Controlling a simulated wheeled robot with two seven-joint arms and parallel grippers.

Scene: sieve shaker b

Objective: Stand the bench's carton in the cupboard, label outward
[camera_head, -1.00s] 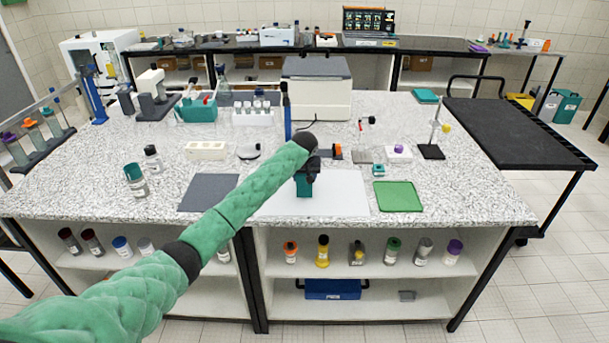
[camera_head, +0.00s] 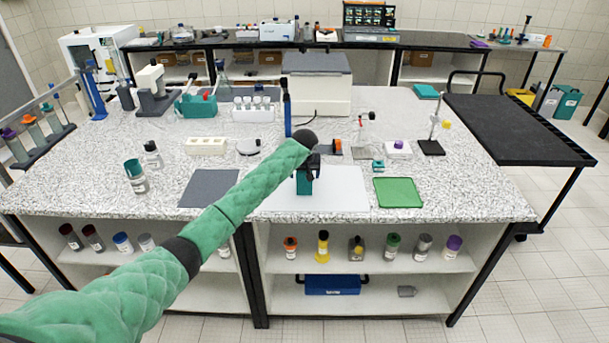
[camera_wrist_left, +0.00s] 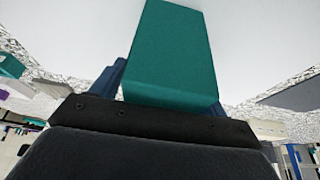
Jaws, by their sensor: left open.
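The carton is a small teal box (camera_head: 304,184) standing on the white mat (camera_head: 342,187) on the bench. My left gripper (camera_head: 307,171) is right above it. In the left wrist view the carton (camera_wrist_left: 172,55) fills the space between the two blue fingers (camera_wrist_left: 165,85). The gripper is open around it. I see no label on the faces in view. Under the bench are open cupboard bays; the right bay (camera_head: 360,276) has an upper shelf with several bottles and a lower shelf holding a blue case (camera_head: 332,285). My right gripper is not in view.
A grey mat (camera_head: 208,188) and a green mat (camera_head: 398,193) lie on either side of the white mat. A large white instrument (camera_head: 316,86) stands behind. A small teal item (camera_head: 378,166) sits near the green mat.

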